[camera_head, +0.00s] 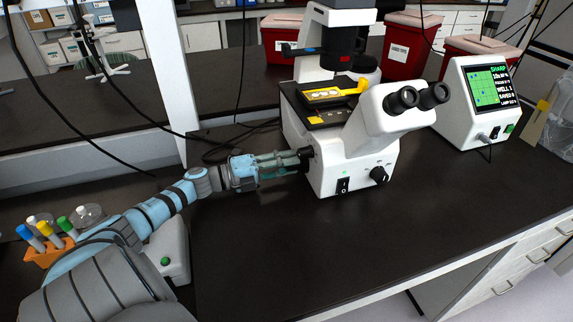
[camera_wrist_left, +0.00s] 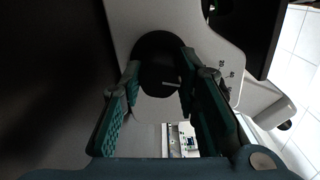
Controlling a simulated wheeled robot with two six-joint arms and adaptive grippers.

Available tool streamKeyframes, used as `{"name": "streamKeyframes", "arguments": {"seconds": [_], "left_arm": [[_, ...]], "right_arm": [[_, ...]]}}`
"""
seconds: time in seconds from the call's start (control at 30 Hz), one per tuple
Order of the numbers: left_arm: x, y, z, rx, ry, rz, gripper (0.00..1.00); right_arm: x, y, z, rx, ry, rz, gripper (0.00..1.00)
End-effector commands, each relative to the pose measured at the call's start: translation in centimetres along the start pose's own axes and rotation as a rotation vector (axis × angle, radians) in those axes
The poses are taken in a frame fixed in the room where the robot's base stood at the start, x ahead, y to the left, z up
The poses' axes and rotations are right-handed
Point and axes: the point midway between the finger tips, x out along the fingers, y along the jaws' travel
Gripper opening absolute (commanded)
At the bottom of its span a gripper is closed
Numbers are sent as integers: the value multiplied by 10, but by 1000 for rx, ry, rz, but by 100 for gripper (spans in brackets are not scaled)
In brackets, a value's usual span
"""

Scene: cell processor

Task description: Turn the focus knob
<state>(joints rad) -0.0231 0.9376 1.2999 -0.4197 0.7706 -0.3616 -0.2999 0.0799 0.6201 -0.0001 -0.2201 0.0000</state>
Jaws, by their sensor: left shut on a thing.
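The focus knob (camera_head: 305,155) is a black round knob on the left side of the white microscope (camera_head: 345,165). My left gripper (camera_head: 298,160) reaches it from the left and is shut on the knob. In the left wrist view the black knob (camera_wrist_left: 160,66) lies between the two green-padded fingers of my left gripper (camera_wrist_left: 158,82), with a pale mark on its face. The fingers partly hide the knob's sides. My right gripper is in neither view.
A monitor (camera_head: 488,100) reading SHARP stands right of the microscope. A yellow slide holder (camera_head: 335,94) is on the stage. An orange rack (camera_head: 48,250) with several capped tubes stands at the left. Red bins (camera_head: 408,45) are behind. The front bench is clear.

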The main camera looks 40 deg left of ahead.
Motion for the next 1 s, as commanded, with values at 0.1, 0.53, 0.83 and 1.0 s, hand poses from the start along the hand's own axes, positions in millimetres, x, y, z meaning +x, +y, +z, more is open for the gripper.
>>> {"name": "streamKeyframes", "arguments": {"seconds": [0.1, 0.53, 0.83, 1.0], "left_arm": [[0, 0, 0, 0, -1, 1, 36], [-4, 1, 0, 2, 1, 3, 50], [-74, 3, -1, 0, 4, 14, 50], [-110, 2, -1, -1, 3, 9, 50]], "right_arm": [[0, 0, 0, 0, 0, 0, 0], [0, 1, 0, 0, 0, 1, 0], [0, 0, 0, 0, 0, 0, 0], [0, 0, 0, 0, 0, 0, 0]]}}
